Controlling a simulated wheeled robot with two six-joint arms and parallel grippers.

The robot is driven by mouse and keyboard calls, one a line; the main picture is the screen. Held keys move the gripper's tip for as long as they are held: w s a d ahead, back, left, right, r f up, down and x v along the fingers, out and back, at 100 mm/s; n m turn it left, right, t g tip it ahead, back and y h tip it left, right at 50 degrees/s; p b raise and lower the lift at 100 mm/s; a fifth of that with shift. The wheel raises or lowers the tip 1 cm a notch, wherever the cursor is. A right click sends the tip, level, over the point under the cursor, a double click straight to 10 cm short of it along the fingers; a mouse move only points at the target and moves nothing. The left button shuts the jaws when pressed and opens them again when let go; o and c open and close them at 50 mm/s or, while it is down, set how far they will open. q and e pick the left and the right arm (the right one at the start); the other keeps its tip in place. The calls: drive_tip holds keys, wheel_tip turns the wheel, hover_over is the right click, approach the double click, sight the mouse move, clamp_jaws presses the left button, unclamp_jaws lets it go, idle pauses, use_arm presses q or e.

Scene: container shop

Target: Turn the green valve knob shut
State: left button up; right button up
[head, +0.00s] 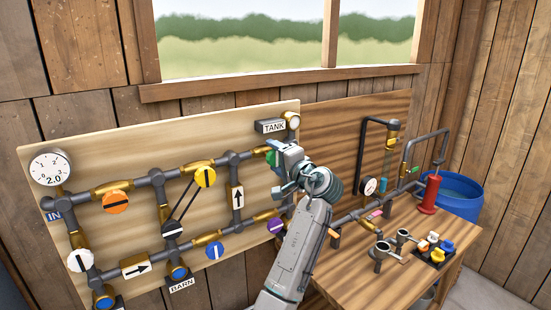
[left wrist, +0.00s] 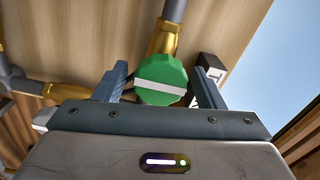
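The green valve knob (left wrist: 162,78) with a white stripe is in the middle of the left wrist view. Its stripe lies roughly crosswise to the gold fitting (left wrist: 163,38) behind it. My left gripper (left wrist: 162,85) is open, with one finger on each side of the knob and a small gap showing at each side. In the head view, my left gripper (head: 279,157) is at the board's right side, below the TANK label. It covers most of the green knob (head: 271,157), and only a sliver shows. My right gripper is not in view.
The pipe board (head: 130,150) carries orange, yellow, blue, white and purple knobs and a gauge (head: 50,167). The TANK label (head: 270,126) is close above my gripper. A workbench (head: 410,285) with pipes and a red pump (head: 430,192) stands at right, beside a blue barrel (head: 466,205).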

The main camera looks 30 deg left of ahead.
use_arm(q)
drive_tip(key=shift+d, duration=0.1)
drive_tip(key=shift+s+d+f+b, duration=0.15)
drive_tip(key=shift+d+b, duration=0.2)
drive_tip(key=shift+b, duration=0.05)
drive_tip(key=b+v, duration=0.5)
drive_tip(key=v, duration=0.5)
